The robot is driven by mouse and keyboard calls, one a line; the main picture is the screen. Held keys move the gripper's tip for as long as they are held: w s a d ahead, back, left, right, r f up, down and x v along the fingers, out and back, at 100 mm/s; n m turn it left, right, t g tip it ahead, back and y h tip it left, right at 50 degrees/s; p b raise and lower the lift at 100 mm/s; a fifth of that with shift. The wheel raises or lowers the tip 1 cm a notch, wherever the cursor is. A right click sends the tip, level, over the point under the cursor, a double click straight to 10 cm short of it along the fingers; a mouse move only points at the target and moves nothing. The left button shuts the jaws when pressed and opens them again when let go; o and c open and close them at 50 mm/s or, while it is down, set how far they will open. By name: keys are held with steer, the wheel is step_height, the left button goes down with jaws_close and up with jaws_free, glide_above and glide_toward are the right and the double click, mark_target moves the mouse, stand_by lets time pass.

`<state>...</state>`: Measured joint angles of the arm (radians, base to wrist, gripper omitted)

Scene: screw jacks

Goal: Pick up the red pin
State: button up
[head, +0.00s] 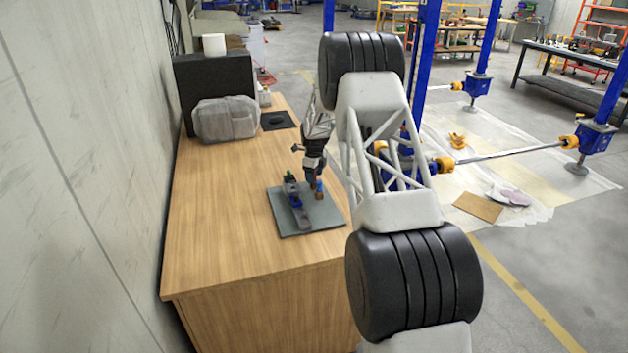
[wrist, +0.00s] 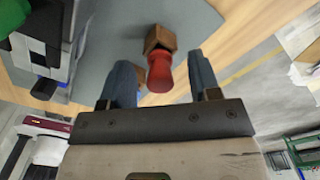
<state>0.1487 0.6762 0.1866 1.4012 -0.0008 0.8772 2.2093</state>
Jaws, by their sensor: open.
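The red pin (wrist: 160,74) shows in the wrist view, with its rounded red end toward the camera. It stands in or against a small brown wooden block (wrist: 158,38). My gripper (wrist: 162,78) is open, with one blue finger on each side of the pin and a gap visible on both sides. In the head view my gripper (head: 313,178) points down at the grey mat on the wooden table, over the small wooden block (head: 319,194). The pin is too small or hidden to make out clearly in the head view.
A grey bag (head: 226,119) and a black box (head: 208,77) sit farther back on the table (head: 215,225). The table's front left is clear.

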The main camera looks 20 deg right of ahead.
steer(key=shift+f, duration=0.1)
steer(key=shift+c, duration=0.2)
steer(key=c, duration=1)
steer(key=shift+r, duration=5)
steer(key=s+a+r, duration=0.1)
steer(key=s+a, duration=0.4)
steer(key=a, duration=0.5)
steer(key=shift+r, duration=0.4)
